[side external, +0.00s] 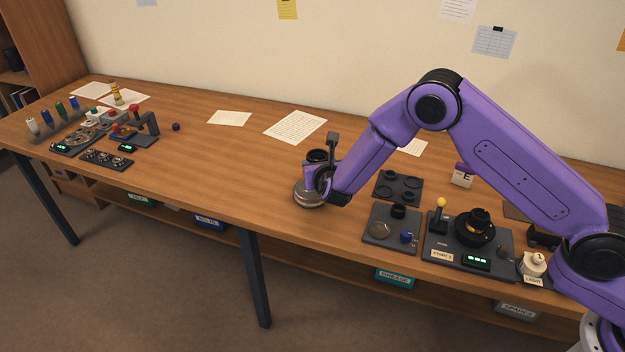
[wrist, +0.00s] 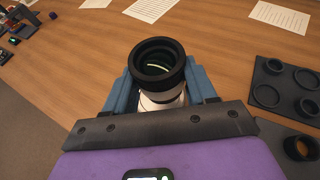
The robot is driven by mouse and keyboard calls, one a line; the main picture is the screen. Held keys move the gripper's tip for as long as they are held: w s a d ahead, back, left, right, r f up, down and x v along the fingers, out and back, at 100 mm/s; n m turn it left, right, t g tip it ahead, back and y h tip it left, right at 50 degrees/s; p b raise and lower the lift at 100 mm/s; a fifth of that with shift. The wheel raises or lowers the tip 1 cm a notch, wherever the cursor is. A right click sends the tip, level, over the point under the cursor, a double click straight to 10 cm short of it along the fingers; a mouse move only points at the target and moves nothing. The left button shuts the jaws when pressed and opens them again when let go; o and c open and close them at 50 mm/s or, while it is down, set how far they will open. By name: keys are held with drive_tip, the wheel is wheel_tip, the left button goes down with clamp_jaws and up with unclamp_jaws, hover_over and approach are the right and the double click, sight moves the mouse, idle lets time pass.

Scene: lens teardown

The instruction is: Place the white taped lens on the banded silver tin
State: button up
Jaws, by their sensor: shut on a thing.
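My gripper (side external: 317,176) is shut on the white taped lens (wrist: 161,103), low over the table's middle in the side view. The lens stands upright, with a wide black rim on top and a white band below, between the blue fingers in the wrist view. Its black top (side external: 317,155) shows above my gripper in the side view. The silver tin (side external: 307,195) lies right below my gripper and is partly covered by it. I cannot tell whether the lens touches the tin; the tin is hidden in the wrist view.
Paper sheets (side external: 295,127) lie behind. The table left of the tin is clear.

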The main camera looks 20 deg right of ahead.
drive_tip(key=shift+w+a+f, duration=0.2)
drive_tip(key=shift+w+f, duration=0.4)
drive_tip(key=shift+f, duration=0.15)
drive_tip(key=shift+w+a+f, duration=0.15)
drive_tip(key=shift+w+f, duration=0.4)
drive_tip(key=shift+f, duration=1.7)
drive_tip(key=shift+f, duration=0.1)
drive_tip(key=o, duration=1.1)
drive_tip(key=shift+o, duration=0.2)
drive_tip(key=v, duration=1.2)
